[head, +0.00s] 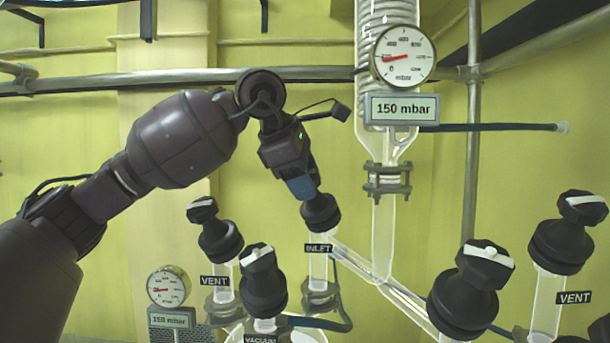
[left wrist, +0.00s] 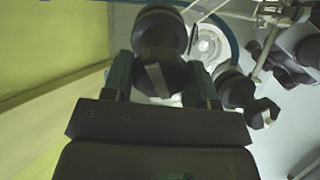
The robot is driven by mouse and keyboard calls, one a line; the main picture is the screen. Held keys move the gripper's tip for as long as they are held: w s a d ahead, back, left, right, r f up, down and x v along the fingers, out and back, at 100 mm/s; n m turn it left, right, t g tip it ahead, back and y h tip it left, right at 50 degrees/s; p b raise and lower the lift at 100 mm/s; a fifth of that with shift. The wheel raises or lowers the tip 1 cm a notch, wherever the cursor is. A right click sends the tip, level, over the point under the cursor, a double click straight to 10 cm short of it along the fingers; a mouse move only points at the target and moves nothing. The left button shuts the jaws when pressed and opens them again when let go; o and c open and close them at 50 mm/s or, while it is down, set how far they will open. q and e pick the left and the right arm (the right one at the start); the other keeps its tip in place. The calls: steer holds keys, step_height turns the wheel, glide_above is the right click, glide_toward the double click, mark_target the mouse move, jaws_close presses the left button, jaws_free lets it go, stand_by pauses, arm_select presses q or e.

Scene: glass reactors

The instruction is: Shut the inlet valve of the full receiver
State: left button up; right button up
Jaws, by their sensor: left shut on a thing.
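The black inlet valve (head: 321,214) stands on a glass neck above its INLET label (head: 318,248), in the middle of the head view. My left gripper (head: 302,187) reaches down onto it from above and is shut on its knob. In the left wrist view the two fingers of the gripper (left wrist: 160,86) stand on either side of the knob's bar handle, with the round black valve body (left wrist: 160,32) beyond. The gripper hides the knob's top in the head view, so I cannot read its angle there. The liquid level in the receivers is out of sight. My right gripper is not in view.
Close by stand the vent valve (head: 217,238) and the vacuum valve (head: 263,285). At right are another black valve (head: 468,295) and a second vent valve (head: 562,245). A slanting glass tube (head: 385,283) runs beside the inlet. Two gauges, upper (head: 403,56) and lower (head: 169,287), have 150 mbar displays.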

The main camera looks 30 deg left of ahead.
arm_select(q)
steer(key=m+p, duration=0.1)
steer(key=m, duration=0.3)
steer(key=shift+r+m, duration=0.15)
steer(key=shift+m, duration=0.15)
steer(key=m+p, duration=0.1)
steer(key=m, duration=0.2)
steer(key=shift+m, duration=0.4)
steer(key=m, duration=0.7)
steer(key=shift+g, duration=0.4)
steer(key=m, duration=0.6)
steer(key=shift+y, duration=0.3)
steer(key=m, duration=0.7)
steer(key=o, duration=0.9)
